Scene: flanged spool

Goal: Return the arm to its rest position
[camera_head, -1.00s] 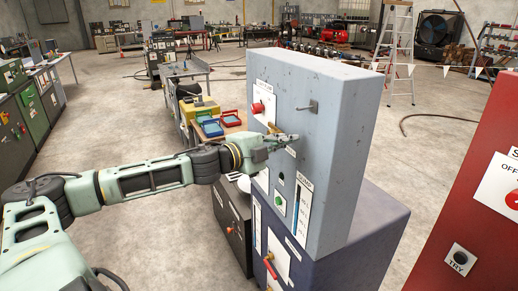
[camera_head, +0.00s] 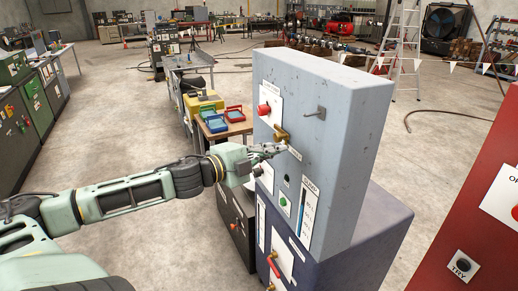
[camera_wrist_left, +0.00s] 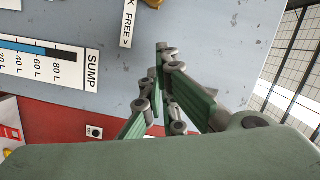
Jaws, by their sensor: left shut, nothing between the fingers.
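My left arm comes in from the left in the head view. Its gripper (camera_head: 284,147) is in front of the face of the grey-blue cabinet (camera_head: 345,130), just below a brass handle (camera_head: 282,134). In the left wrist view the gripper's fingers (camera_wrist_left: 162,50) are closed together with nothing between them. Their tips point at the grey panel, close to a white label (camera_wrist_left: 130,20). Whether the fingertips touch the panel cannot be told. My right gripper is not in view.
The cabinet carries a red knob (camera_head: 264,109), a grey peg (camera_head: 316,113) and a green button (camera_head: 283,201). It stands on a dark blue base (camera_head: 370,240). A red cabinet (camera_head: 485,200) is at the right.

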